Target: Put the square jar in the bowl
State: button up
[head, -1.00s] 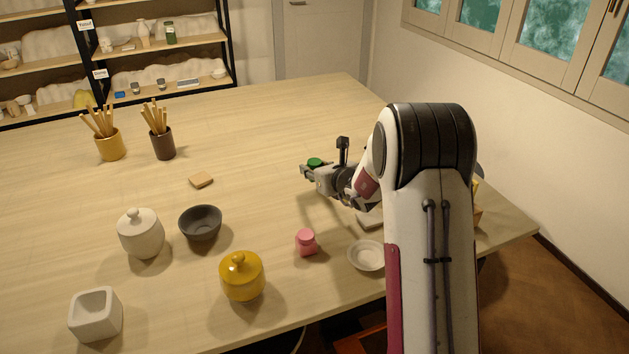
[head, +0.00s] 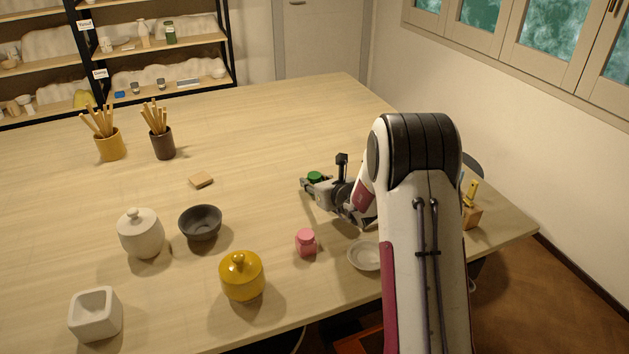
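A small jar with a green lid (head: 315,176) sits at my gripper (head: 309,187), right of the table's middle. The gripper is shut on this jar, whose body is mostly hidden by the fingers, so I cannot see its shape. A dark grey bowl (head: 200,226) stands left of the gripper and looks empty. A small pink jar (head: 306,243) with a lid stands below the gripper in the picture, apart from it.
A shallow white dish (head: 362,256) lies beside my arm. A yellow lidded jar (head: 242,279), a cream lidded jar (head: 140,236) and a square white pot (head: 95,316) stand at left and front. A wooden piece (head: 201,180) lies behind the bowl. Two brush pots (head: 110,146) (head: 163,145) stand farther back.

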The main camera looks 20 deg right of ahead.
jog(key=o, duration=0.3)
jog(key=shift+s+r, duration=0.1)
jog(key=shift+s, duration=0.1)
jog(key=shift+v, duration=0.85)
jog(key=s, duration=0.3)
jog(key=shift+s+r, duration=0.1)
jog(key=shift+s, duration=0.05)
jog(key=shift+v, duration=1.3)
jog(key=shift+a, duration=0.1)
